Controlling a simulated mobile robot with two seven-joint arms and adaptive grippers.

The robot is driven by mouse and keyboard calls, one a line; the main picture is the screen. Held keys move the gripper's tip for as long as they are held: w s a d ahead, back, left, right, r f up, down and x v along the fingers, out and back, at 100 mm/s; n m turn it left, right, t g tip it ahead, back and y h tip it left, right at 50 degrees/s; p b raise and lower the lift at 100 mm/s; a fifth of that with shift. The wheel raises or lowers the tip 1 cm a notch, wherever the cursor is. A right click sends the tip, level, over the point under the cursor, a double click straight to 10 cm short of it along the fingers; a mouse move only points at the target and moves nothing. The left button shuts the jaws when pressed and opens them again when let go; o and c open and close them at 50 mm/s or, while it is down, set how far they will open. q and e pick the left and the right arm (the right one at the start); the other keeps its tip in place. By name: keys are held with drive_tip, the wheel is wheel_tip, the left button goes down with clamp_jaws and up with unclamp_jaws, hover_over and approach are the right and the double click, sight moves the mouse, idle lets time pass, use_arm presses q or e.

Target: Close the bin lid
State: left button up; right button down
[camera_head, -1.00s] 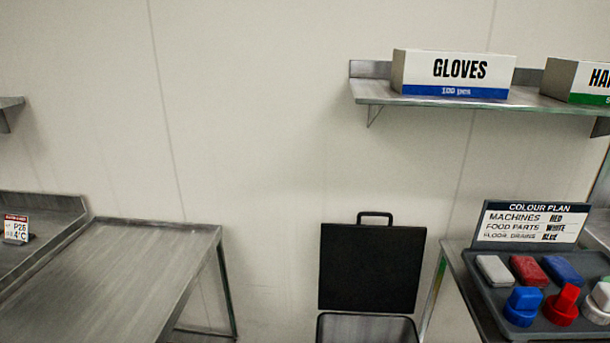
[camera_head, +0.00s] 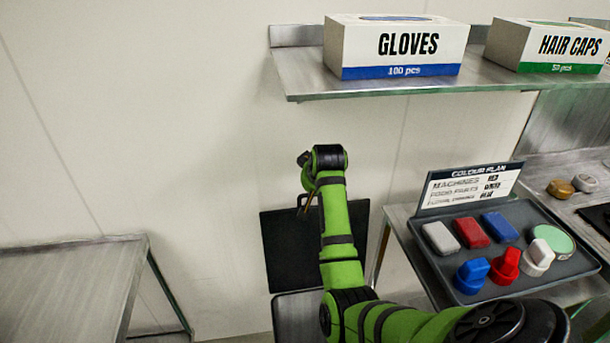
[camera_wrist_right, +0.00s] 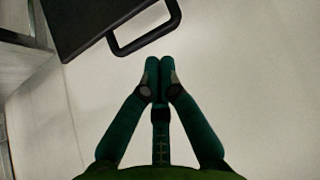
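The bin's black lid (camera_head: 288,250) stands open and upright against the wall, behind my green right arm. Below it, the grey bin (camera_head: 295,315) shows only in part, cut off by the frame and covered by the arm. In the right wrist view, the lid (camera_wrist_right: 90,22) and its loop handle (camera_wrist_right: 143,38) are at the top. My right gripper (camera_wrist_right: 159,64) has its fingertips together with nothing between them, just below the handle in that picture and apart from it. My left gripper is not in view.
A shelf (camera_head: 300,82) with glove and hair cap boxes hangs above on the right. A tray (camera_head: 440,270) with coloured blocks and a colour plan sign (camera_head: 468,187) stands right of the bin. A metal table (camera_head: 70,285) is at left, with a gap before the bin.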

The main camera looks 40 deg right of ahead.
drive_tip(key=w+d+r+p+x, duration=0.1)
drive_tip(key=x, duration=0.7)
idle(0.4)
drive_tip(key=shift+s+d+r, duration=0.1)
